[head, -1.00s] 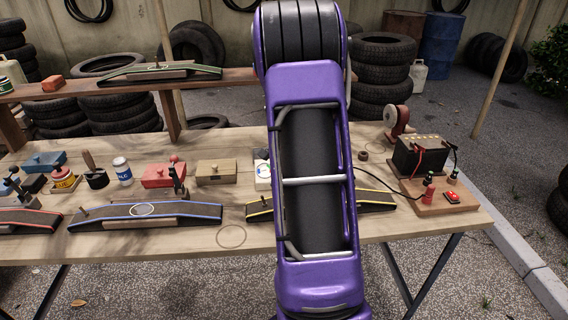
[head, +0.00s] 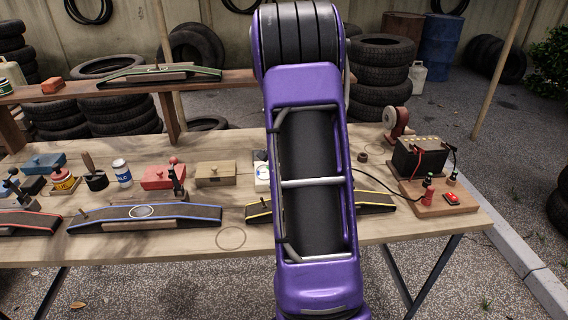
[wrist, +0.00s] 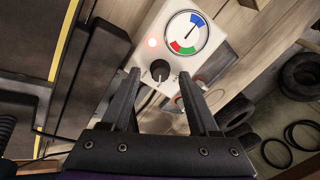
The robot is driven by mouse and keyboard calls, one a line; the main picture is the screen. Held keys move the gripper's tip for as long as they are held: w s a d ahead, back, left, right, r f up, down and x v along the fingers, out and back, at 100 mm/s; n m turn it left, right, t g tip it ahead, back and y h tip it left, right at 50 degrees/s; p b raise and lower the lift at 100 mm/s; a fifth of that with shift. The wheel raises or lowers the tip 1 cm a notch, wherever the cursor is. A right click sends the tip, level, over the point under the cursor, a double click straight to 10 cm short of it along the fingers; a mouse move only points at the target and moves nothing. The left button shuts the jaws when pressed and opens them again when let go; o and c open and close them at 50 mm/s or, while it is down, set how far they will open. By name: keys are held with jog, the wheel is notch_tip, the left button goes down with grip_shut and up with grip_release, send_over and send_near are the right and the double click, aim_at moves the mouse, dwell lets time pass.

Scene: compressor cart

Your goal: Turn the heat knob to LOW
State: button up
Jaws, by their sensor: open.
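The heat knob (wrist: 160,70) is a small black round knob on the face of a white control box (wrist: 151,34) in the wrist view. A round gauge (wrist: 187,32) with blue, green and red sectors sits beside it, and a red light (wrist: 152,42) glows near it. Labels around the knob are too small to read. My gripper (wrist: 158,74) is open, with its fingertips apart on either side of the knob in the picture; I cannot tell whether they touch it. In the head view my purple arm hides most of the box (head: 262,176) and the whole gripper.
A yellow-edged ramp (head: 375,199) lies behind my arm on the wooden table (head: 330,245). A blue-edged ramp (head: 145,214) and several tins and boxes stand to the left.

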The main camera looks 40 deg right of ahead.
jog(key=p+v, duration=0.3)
jog(key=v, duration=1.4)
jog(key=shift+r, duration=0.2)
